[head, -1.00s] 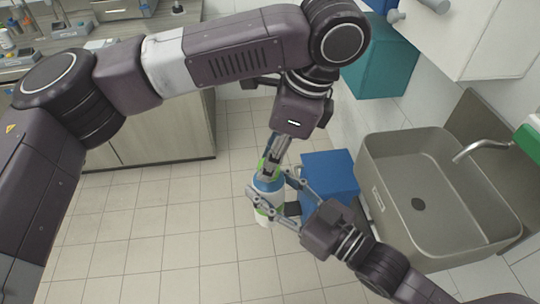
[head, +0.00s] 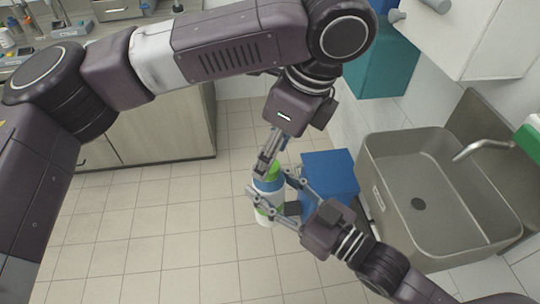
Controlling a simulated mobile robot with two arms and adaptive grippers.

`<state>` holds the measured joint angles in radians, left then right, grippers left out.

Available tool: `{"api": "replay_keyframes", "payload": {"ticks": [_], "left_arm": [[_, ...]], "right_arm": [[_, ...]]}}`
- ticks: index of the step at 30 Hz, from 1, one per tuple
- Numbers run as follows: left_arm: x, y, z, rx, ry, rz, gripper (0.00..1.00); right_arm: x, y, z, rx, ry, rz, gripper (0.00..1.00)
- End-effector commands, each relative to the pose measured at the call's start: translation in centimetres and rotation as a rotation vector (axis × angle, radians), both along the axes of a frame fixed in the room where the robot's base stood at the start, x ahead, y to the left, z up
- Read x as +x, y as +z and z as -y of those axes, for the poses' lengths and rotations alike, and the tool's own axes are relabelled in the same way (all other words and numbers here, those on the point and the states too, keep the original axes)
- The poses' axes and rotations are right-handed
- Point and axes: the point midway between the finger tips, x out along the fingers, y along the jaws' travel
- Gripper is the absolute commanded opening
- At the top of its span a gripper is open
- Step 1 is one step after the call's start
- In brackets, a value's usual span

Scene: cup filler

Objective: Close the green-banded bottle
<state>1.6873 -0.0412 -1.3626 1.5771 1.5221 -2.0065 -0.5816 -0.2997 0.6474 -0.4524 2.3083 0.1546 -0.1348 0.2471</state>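The green-banded bottle (head: 265,216) is white with a blue section and a green band low on its side, and it stands upright near the middle of the head view. My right gripper (head: 269,184) reaches in from the lower right, with one finger on each side of the bottle, shut on its body. Green (head: 275,170) shows at the bottle's top, by the tips of my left gripper (head: 265,165). My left gripper points down onto the top from above. Its fingers look close together, but they overlap in this view and hide part of the top, so their grip is unclear.
A blue box (head: 330,172) stands just right of the bottle, behind my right gripper. A counter with lab items is at the upper left. The tiled floor is open.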

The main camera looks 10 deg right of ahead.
Motion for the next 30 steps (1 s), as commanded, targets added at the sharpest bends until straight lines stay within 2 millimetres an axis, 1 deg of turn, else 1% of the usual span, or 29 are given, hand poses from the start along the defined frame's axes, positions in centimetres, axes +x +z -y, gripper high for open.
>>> {"api": "replay_keyframes", "payload": {"ticks": [1, 6, 9, 13, 16, 19, 30], "left_arm": [[-0.1, 1.1, 0.3, -0.001, -0.001, 0.005, 0.49], [-0.8, 4.6, 1.1, -0.001, 0.000, 0.007, 0.49], [-1.0, 6.5, 1.5, -0.001, 0.000, 0.007, 0.49], [-1.4, 8.3, 1.9, 0.000, 0.000, 0.005, 0.49], [-1.6, 9.2, 2.1, 0.000, 0.000, 0.004, 0.49], [-1.7, 9.6, 2.2, 0.000, -0.001, 0.002, 0.49], [-1.7, 9.8, 2.3, 0.000, -0.001, 0.001, 0.49]], "right_arm": [[0.0, 0.0, 0.0, 0.001, 0.000, 0.001, 0.00], [0.0, 0.0, 0.0, 0.001, 0.000, 0.001, 0.00], [0.0, 0.0, 0.0, 0.001, 0.000, 0.001, 0.00], [0.0, 0.0, 0.0, 0.001, 0.000, 0.001, 0.00], [0.0, 0.0, 0.0, 0.001, 0.000, 0.001, 0.00], [0.0, 0.0, 0.0, 0.001, 0.000, 0.001, 0.00], [0.0, 0.0, 0.0, 0.001, 0.000, 0.001, 0.00]]}}
